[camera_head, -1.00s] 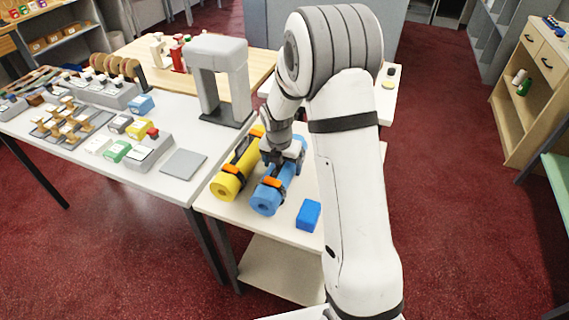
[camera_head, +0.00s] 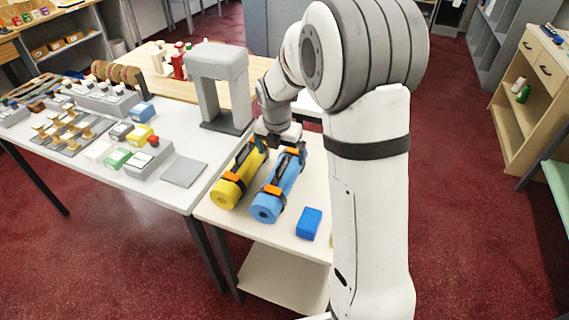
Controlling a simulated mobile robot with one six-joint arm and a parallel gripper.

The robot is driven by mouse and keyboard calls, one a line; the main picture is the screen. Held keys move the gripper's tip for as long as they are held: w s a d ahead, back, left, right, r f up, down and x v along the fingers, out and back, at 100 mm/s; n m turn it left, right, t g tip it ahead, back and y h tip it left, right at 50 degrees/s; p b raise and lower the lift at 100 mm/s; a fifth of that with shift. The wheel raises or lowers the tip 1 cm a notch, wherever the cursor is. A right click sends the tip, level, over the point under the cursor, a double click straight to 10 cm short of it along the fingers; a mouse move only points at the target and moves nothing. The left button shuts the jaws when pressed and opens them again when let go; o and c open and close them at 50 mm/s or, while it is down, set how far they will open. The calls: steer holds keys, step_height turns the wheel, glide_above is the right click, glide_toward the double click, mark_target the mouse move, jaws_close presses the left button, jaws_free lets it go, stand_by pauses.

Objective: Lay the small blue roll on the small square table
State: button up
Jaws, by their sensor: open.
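The blue roll (camera_head: 275,192), with dark straps and orange clips, lies on a pale table (camera_head: 284,238) with a lower shelf. Its round end faces the camera. My gripper (camera_head: 279,142) is over the far end of the roll, jaws downward. The fingers are small and partly lost against the dark strap, so I cannot tell whether they touch it. It is open and holds nothing visible. I cannot tell whether this pale table is the small square table; my arm covers its right side.
A yellow roll (camera_head: 237,178) lies left of the blue one, and a blue block (camera_head: 309,223) sits to its right. A grey arch (camera_head: 216,90) and several sample blocks stand on the long white table (camera_head: 160,188).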

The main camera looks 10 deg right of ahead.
steer(key=r, duration=0.2)
steer(key=shift+s+a+r, duration=0.1)
steer(key=shift+s+r, duration=0.15)
steer(key=shift+r, duration=0.15)
steer(key=s+d+r+m, duration=0.1)
steer(key=s+r+m, duration=0.2)
steer(key=s+m, duration=0.9)
steer(key=s+d+r+m+t+y, duration=0.1)
steer(key=s+r+m, duration=0.3)
steer(key=s+m, duration=0.9)
steer(key=m, duration=0.4)
steer(key=shift+s+d, duration=0.3)
steer(key=shift+d, duration=0.05)
steer(key=shift+r, duration=0.1)
